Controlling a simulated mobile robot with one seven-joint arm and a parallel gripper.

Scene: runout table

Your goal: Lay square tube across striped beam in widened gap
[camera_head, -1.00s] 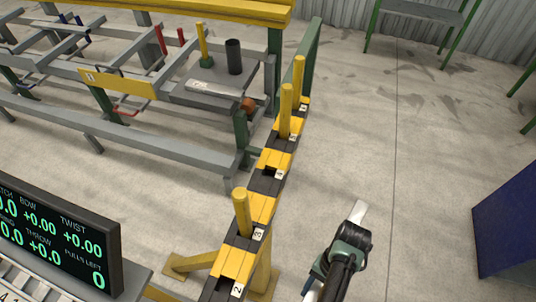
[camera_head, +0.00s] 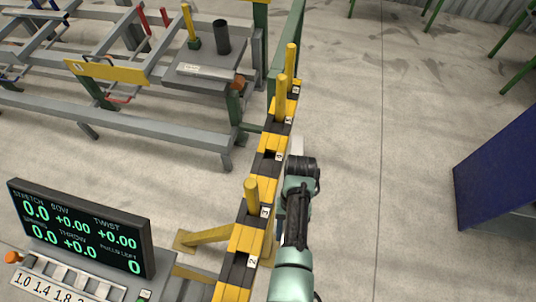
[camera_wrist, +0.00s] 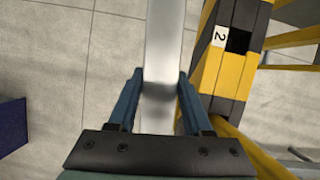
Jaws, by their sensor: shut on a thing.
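My gripper (camera_wrist: 158,90) is shut on the pale silver square tube (camera_wrist: 166,40), which runs away between the blue fingers in the wrist view. In the head view only a short pale end of the tube (camera_head: 296,146) shows beyond my dark wrist; my arm hides the rest. The striped beam (camera_head: 267,187), yellow and black with numbered slots, runs from bottom centre to the back. It also shows right of the tube in the wrist view (camera_wrist: 208,65). The tube is beside the beam, roughly along it. Yellow pegs stand in the beam, with a wider gap between the near peg (camera_head: 252,194) and the middle peg (camera_head: 281,97).
A far peg (camera_head: 291,62) stands close behind the middle one. A readout screen (camera_head: 80,228) is at lower left. Grey rails and a small table (camera_head: 205,72) stand left of the beam. A blue box (camera_head: 500,170) is at right. The floor between is clear.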

